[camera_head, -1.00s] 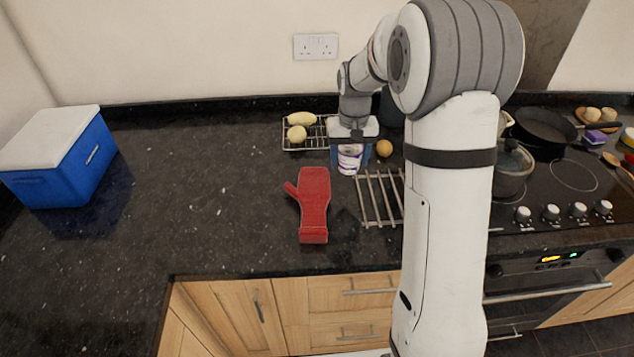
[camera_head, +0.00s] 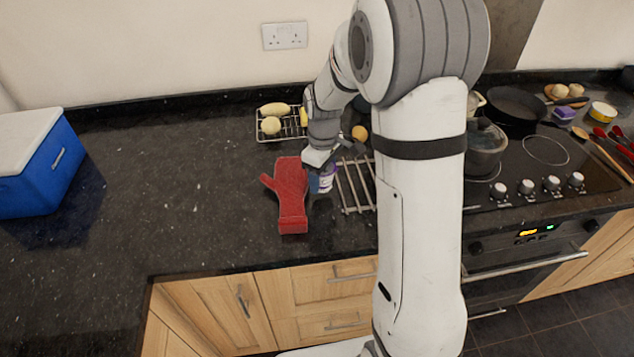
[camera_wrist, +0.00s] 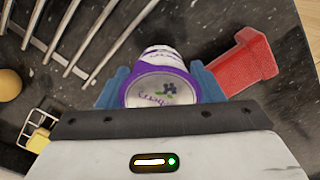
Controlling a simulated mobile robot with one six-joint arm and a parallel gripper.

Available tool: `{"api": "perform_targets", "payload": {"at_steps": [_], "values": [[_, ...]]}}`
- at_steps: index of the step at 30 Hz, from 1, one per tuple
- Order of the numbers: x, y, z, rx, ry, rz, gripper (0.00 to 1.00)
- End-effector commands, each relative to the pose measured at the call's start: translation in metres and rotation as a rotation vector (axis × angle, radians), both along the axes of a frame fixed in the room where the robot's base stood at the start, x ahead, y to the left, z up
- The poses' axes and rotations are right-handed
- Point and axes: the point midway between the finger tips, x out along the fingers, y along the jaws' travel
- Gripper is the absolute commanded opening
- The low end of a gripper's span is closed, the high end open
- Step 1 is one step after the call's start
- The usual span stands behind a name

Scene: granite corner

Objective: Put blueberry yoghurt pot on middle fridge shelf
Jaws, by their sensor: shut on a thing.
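The blueberry yoghurt pot (camera_head: 325,183) is white and purple. In the wrist view the pot (camera_wrist: 163,86) sits between the blue fingers of my gripper (camera_wrist: 161,88), with its purple-rimmed, printed lid towards the camera. My gripper (camera_head: 320,165) is shut on the pot. In the head view it is just right of the red oven mitt, over the worktop; I cannot tell how far the pot is above the surface. My arm hides part of the worktop behind it. No fridge or fridge shelf is recognisable in these views.
A red oven mitt (camera_head: 291,195) lies left of the pot, and a metal rack (camera_head: 356,184) lies right of it. A blue cool box (camera_head: 45,165) stands left. The worktop between is clear.

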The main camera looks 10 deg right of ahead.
Motion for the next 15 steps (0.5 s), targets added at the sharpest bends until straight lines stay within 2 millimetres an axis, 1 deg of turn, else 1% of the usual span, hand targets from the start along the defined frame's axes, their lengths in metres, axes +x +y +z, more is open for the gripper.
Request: {"api": "perform_targets", "payload": {"at_steps": [4, 7, 9, 15], "values": [[-0.001, 0.0, -0.021, 0.0, 0.006, -0.001, 0.34], [-0.001, 0.0, -0.032, 0.0, 0.003, -0.002, 0.34], [0.0, -0.001, -0.036, 0.0, 0.001, -0.002, 0.34], [0.0, -0.001, -0.036, 0.0, 0.0, -0.003, 0.34]]}}
